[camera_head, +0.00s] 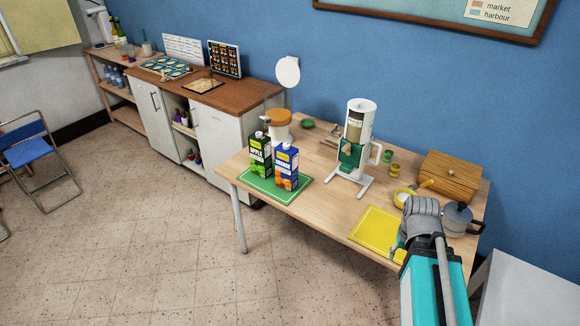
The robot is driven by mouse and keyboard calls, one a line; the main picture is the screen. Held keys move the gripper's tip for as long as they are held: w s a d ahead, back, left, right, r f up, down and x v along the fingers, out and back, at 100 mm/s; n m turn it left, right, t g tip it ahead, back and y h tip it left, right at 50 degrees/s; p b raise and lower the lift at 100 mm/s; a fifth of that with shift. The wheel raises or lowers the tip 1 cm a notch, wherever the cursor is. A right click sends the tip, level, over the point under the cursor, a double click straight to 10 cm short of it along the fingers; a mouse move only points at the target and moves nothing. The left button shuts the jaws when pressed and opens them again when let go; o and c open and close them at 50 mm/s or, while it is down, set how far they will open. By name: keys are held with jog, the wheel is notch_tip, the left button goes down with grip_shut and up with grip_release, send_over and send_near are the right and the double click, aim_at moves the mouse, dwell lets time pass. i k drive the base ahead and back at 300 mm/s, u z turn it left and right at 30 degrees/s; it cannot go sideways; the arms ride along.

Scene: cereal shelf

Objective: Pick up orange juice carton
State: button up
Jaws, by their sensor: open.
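The orange juice carton (286,170) is blue with a yellow label and an orange picture. It stands upright on a green mat (262,188) at the left end of the wooden table. A dark apple carton (260,156) with a green label stands upright just left of it, very close. My gripper (398,251) is at the table's right front, near the yellow mat and well to the right of the cartons. It shows only in part beside my arm. It is open and apart from both cartons.
A cereal dispenser (354,150) stands right of the cartons. An orange-topped jar (278,124) stands behind the cartons. The table's front middle is clear.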

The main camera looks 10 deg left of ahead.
aim_at(286, 162)
jog(key=z, duration=0.05)
jog(key=i, duration=0.95)
jog(key=u, duration=0.05)
